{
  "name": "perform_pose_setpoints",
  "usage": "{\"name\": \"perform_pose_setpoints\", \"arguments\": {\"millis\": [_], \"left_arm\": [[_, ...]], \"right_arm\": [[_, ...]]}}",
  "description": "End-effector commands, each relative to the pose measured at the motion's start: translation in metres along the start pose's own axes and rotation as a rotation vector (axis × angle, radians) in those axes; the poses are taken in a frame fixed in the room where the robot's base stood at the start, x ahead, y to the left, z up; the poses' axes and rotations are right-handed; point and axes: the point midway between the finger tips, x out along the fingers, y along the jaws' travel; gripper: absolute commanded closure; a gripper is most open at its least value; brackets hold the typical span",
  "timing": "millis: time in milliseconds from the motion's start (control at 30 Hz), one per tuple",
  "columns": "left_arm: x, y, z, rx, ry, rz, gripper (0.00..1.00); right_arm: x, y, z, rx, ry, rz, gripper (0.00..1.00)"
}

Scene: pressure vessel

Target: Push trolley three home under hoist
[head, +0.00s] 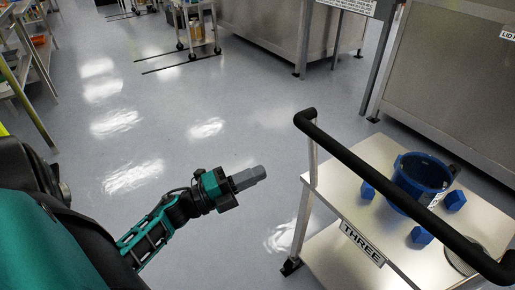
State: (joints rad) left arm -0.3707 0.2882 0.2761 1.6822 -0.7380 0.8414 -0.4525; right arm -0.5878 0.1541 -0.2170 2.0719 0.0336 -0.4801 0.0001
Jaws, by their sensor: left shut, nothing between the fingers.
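Trolley three (345,195) stands at the right in the head view, with a silver top, a lower shelf and a plate reading THREE (361,243). Its black push handle (385,182) runs diagonally across the near side. A blue ring-shaped vessel part (408,181) sits on the top among several blue blocks (420,236). My left gripper (258,174) is shut and empty, over the floor to the left of the handle and apart from it. My right gripper is not in view. The hoist cannot be made out.
Steel benches or cabinets (455,75) stand beyond the trolley at the right and at the back (265,30). Another trolley (195,25) stands at the top, near black floor lines (182,64). Shelving (35,70) is at the far left. The grey floor (220,110) between is clear.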

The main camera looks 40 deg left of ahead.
Motion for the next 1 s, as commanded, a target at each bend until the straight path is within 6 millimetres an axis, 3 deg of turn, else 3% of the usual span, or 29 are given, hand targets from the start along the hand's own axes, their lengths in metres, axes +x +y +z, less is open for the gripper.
{"name": "perform_pose_setpoints", "arguments": {"millis": [300, 500, 700, 1000], "left_arm": [[0.07, -0.001, 0.0, 0.0, 0.0, -0.005, 1.0], [0.099, 0.0, 0.0, -0.003, -0.001, -0.002, 1.0], [0.111, 0.0, -0.001, -0.003, 0.0, -0.001, 1.0], [0.111, 0.0, -0.001, -0.003, -0.001, 0.0, 1.0]], "right_arm": [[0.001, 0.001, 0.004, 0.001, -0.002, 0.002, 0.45], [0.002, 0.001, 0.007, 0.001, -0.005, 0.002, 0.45], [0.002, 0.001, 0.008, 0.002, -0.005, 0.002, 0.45], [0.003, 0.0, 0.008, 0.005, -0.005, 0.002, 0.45]]}}
